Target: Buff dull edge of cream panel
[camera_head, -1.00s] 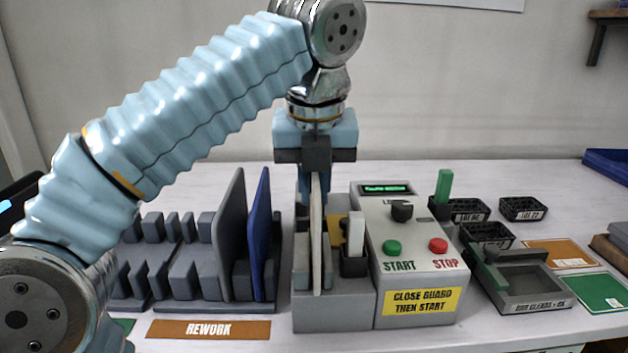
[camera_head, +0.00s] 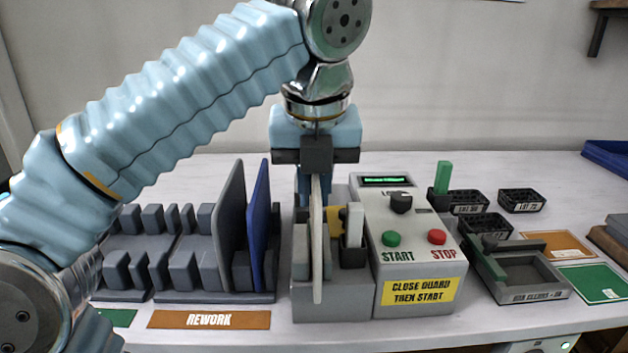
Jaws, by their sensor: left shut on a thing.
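The cream panel (camera_head: 317,240) stands upright, seen nearly edge-on, in the slot of the grey buffing machine (camera_head: 332,302). My left gripper (camera_head: 315,172) comes down from above and is shut on the panel's top edge. The machine's control box (camera_head: 420,300) is to the right, with a green START button (camera_head: 391,239), a red STOP button (camera_head: 437,237), a dark knob (camera_head: 400,203) and a small lit display (camera_head: 387,181). A yellow piece (camera_head: 335,220) and a pale block (camera_head: 355,225) sit just right of the panel. The panel's dull edge cannot be made out. My right gripper is not in view.
A slotted grey rack (camera_head: 190,298) at the left holds a grey panel (camera_head: 231,225) and a blue panel (camera_head: 259,225). The REWORK label (camera_head: 209,320) lies in front. Black bins (camera_head: 485,226), a grey tray (camera_head: 535,293) and coloured mats (camera_head: 598,283) are at the right.

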